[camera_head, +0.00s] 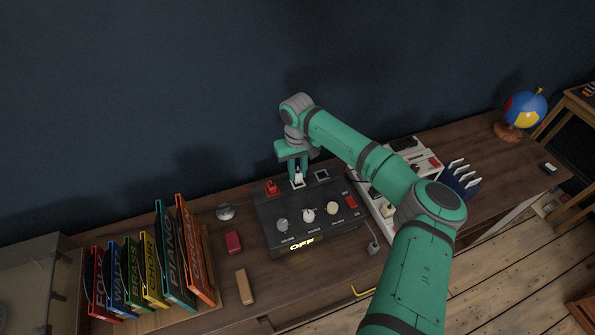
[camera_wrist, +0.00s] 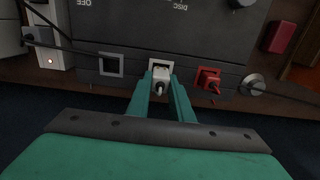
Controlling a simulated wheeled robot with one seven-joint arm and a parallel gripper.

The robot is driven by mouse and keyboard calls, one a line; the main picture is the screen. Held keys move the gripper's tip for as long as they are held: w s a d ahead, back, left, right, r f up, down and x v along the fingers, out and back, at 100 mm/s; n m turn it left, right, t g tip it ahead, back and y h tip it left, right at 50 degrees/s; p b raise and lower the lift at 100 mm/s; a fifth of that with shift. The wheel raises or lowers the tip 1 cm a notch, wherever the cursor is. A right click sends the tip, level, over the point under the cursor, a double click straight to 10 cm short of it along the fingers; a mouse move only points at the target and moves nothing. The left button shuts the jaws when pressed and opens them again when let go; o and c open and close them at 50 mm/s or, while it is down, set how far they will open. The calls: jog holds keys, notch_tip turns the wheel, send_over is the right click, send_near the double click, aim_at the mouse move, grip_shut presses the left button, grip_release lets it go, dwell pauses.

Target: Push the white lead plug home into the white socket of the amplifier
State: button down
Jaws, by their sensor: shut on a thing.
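The amplifier (camera_head: 312,218) is a dark box with knobs and a lit "OFF" sign on the cabinet top. My gripper (camera_head: 298,178) points down at its back edge, shut on the white lead plug (camera_head: 298,177). In the wrist view the white plug (camera_wrist: 160,82) sits between the two green fingers (camera_wrist: 160,98), at the white-framed socket (camera_wrist: 161,64). The plug overlaps the socket, and I cannot tell how deep it sits. A red plug (camera_wrist: 207,80) is in the red socket beside it.
Upright record sleeves (camera_head: 150,260) stand at the left. A red block (camera_head: 233,242), a tan block (camera_head: 241,287) and a silver knob (camera_head: 226,212) lie left of the amplifier. A white-edged unit (camera_head: 385,226) stands close on its right. A globe (camera_head: 524,108) stands far right.

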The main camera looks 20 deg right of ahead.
jog(key=shift+f, duration=1.4)
dwell(0.6)
jog(key=shift+r, duration=1.05)
jog(key=shift+f, duration=1.05)
dwell(1.1)
jog(key=c, duration=1.5)
grip_release()
notch_tip(320, 180, up, 11)
jog(key=shift+f, duration=0.1)
